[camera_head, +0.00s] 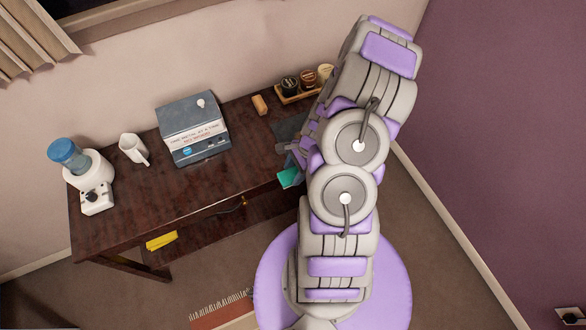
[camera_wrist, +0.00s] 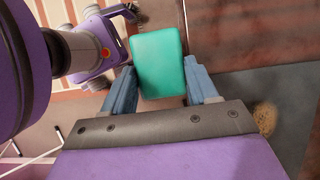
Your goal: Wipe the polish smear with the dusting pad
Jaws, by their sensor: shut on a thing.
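The dusting pad is a teal block (camera_wrist: 158,55) between the two blue fingers of my gripper (camera_wrist: 160,78) in the wrist view. My gripper is shut on it. In the head view the pad (camera_head: 288,178) shows at the table's front edge, left of my arm, which hides most of the gripper. A tan-brown speckled patch, likely the polish smear (camera_wrist: 265,118), lies to the right of the gripper in the wrist view, apart from the pad. I cannot make out the smear in the head view.
The dark wooden table (camera_head: 120,215) holds a water dispenser (camera_head: 92,180), a white mug (camera_head: 132,149), a grey box (camera_head: 193,130), an orange-brown block (camera_head: 260,104) and a wooden tray (camera_head: 283,99) with several jars. A dark grey mat (camera_head: 288,128) lies near my arm. A yellow object (camera_head: 161,241) sits below.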

